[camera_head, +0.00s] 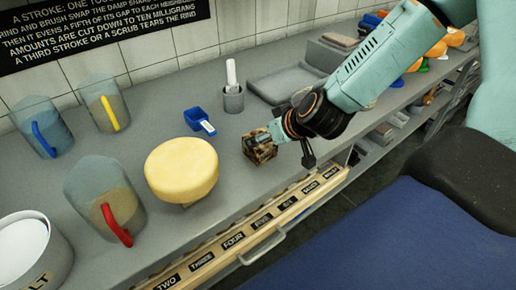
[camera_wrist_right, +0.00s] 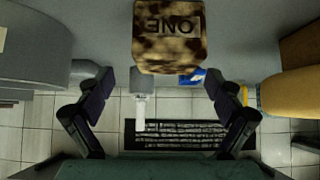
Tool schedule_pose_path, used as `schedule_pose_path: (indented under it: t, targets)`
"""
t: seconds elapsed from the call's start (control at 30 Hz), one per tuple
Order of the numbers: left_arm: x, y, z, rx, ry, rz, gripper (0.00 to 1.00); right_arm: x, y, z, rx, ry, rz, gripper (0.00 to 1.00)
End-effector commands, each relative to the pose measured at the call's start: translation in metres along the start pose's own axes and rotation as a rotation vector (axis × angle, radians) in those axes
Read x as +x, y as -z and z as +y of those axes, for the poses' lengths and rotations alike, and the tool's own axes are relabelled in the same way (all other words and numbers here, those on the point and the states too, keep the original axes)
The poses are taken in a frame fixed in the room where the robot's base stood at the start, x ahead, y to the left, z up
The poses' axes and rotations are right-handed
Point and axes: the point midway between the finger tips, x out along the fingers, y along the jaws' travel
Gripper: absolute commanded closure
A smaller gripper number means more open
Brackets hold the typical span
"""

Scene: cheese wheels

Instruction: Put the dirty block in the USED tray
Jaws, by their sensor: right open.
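The dirty block (camera_head: 262,152) is a small cube with dark brown mottling on the grey bench, near its front edge. In the right wrist view the block (camera_wrist_right: 168,45) bears an upside-down label ONE. My right gripper (camera_head: 281,142) is right at the block in the head view and partly covers it. In the wrist view my right gripper (camera_wrist_right: 160,88) is open, and the block lies ahead between the lines of its fingers, with gaps on both sides. A grey tray (camera_head: 272,88) lies behind my arm; no USED label is readable. My left gripper is not in view.
A yellow cheese wheel (camera_head: 182,168) stands left of the block. A blue scoop (camera_head: 200,122), a grey cup (camera_head: 233,98) and several jugs are farther left and back. A numbered wooden rack (camera_head: 250,235) runs along the bench front. Bare bench separates block and wheel.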

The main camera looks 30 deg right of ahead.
Motion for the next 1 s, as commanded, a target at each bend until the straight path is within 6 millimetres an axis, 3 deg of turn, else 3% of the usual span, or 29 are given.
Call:
schedule_pose_path:
  t: [0.33,0.7,1.0]
  targets:
    - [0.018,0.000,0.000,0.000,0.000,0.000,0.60,0.021,-0.002,-0.004,-0.006,0.001,0.000,0.08]
    - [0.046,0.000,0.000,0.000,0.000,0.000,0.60,0.061,-0.006,-0.011,-0.007,0.002,-0.001,0.08]
    - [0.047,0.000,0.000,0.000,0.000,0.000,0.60,0.065,-0.003,-0.011,-0.003,0.004,-0.001,0.08]
